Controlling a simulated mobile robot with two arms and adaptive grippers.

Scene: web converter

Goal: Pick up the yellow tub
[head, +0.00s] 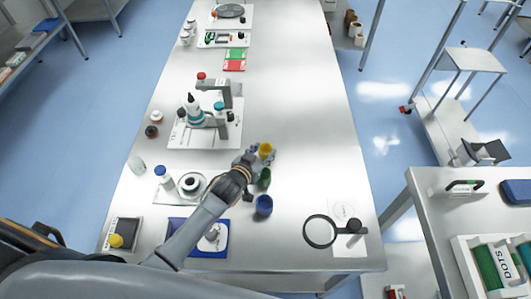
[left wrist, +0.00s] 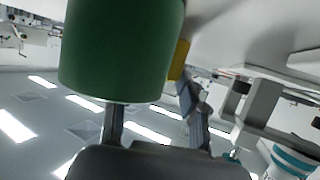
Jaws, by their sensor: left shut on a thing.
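The yellow tub (head: 265,149) stands on the steel table in the head view, between the fingertips of my left gripper (head: 262,156). My left gripper is shut on it. The green tub (head: 264,178) is just in front of the gripper, and the blue tub (head: 264,205) stands nearer the front. In the left wrist view the green tub (left wrist: 120,45) fills the upper left and hides most of the grip. A strip of the yellow tub (left wrist: 179,60) shows beside the right finger's tip. I cannot tell whether the yellow tub touches the table. My right gripper is not in view.
A white-based device (head: 205,135) with a bottle stands to the left beyond the gripper. A magnifier (head: 320,231) is at front right. The table right of the tubs is clear.

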